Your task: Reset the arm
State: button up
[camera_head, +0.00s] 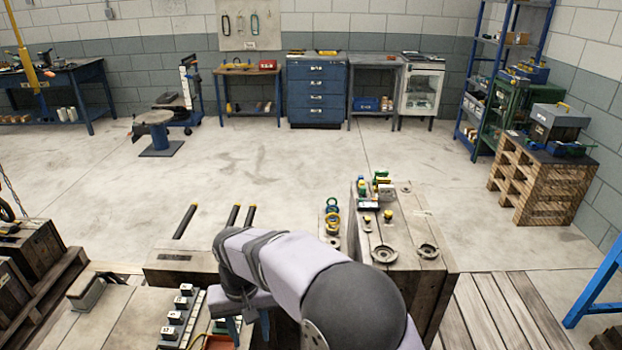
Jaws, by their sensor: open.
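My arm reaches in from the bottom right of the head view, bends at a dark joint near the middle, and turns down. My gripper (249,327) hangs below that bend, its fingers pointing down and apart. It is open, and I see nothing between the fingers. It is over the bench area beside a row of numbered blocks (178,318). My own arm hides part of the surface behind and to the right of it.
A wooden block stand (440,262) with rings and small coloured parts stands right of my arm. A low wooden block with dark rods (180,262) is behind the gripper. A pallet stack (540,185) stands far right.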

jog(key=s+d+r+m+p, duration=0.1)
jog(key=s+d, duration=0.1)
jog(key=d, duration=0.8)
jog(key=s+d+r+m, duration=0.1)
jog(key=s+d, duration=0.1)
jog(key=d, duration=0.8)
jog(key=s+d+f+m, duration=0.1)
jog(key=s+d, duration=0.8)
jog(key=s, duration=0.1)
jog(key=shift+s+d+f, duration=0.15)
jog(key=shift+s+d, duration=0.05)
jog(key=shift+d, duration=0.05)
